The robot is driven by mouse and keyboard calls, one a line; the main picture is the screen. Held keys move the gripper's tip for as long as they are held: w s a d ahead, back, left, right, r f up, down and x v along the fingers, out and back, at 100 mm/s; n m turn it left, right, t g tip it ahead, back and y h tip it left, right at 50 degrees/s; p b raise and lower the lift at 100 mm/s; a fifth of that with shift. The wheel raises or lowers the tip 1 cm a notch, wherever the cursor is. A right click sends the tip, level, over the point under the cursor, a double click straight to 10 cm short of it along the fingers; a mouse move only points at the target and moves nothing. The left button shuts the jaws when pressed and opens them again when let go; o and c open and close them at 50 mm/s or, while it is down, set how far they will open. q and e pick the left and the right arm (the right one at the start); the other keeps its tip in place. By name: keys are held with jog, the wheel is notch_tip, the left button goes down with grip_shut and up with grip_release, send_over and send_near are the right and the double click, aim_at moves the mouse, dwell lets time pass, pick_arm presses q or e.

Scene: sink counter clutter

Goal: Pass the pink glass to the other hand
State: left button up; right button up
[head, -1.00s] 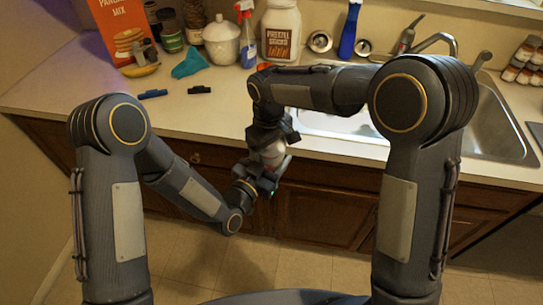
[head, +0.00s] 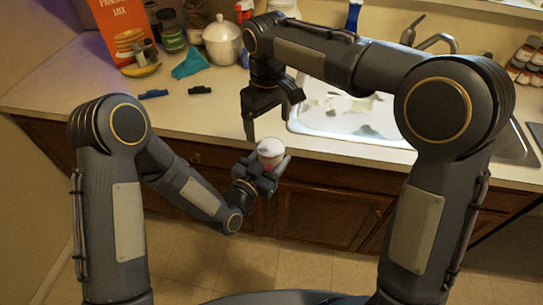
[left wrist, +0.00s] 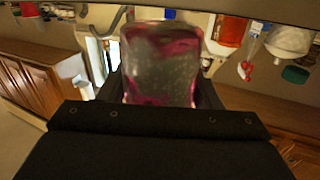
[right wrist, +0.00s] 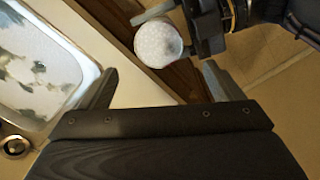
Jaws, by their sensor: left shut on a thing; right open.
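The pink glass (head: 270,152) is in my left gripper (head: 268,172), in front of the counter edge in the head view. In the left wrist view the glass (left wrist: 163,62) fills the space between the fingers, with pink patches and a greyish see-through wall. My left gripper is shut on it. My right gripper (head: 268,112) is open and empty, above and behind the glass, apart from it, near the counter's front edge. In the right wrist view the round whitish end of the glass (right wrist: 158,43) shows beyond the open fingers (right wrist: 160,85).
The sink (head: 350,116) lies right of my right gripper. A pancake mix box (head: 122,30), a white lidded jar (head: 221,42), a teal cloth (head: 190,64) and two small dark items (head: 200,90) are on the counter's left. Cabinets (head: 325,210) stand below the counter.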

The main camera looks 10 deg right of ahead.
jog(key=s+d+r+m+t+y, duration=0.2)
jog(key=s+d+r+m+y, duration=0.15)
jog(key=s+d, duration=0.9)
jog(key=s+d+f+m+t, duration=0.1)
jog(key=s+f+m, duration=0.1)
jog(key=s, duration=0.4)
jog(key=s+d+f+m+t, duration=0.1)
jog(key=s+f+m+t, duration=0.1)
jog(key=s, duration=0.4)
notch_tip(320, 180, down, 2)
jog(key=shift+s+d+f+m+t, duration=0.2)
jog(key=shift+s+d+m+t, duration=0.15)
jog(key=shift+m, duration=0.3)
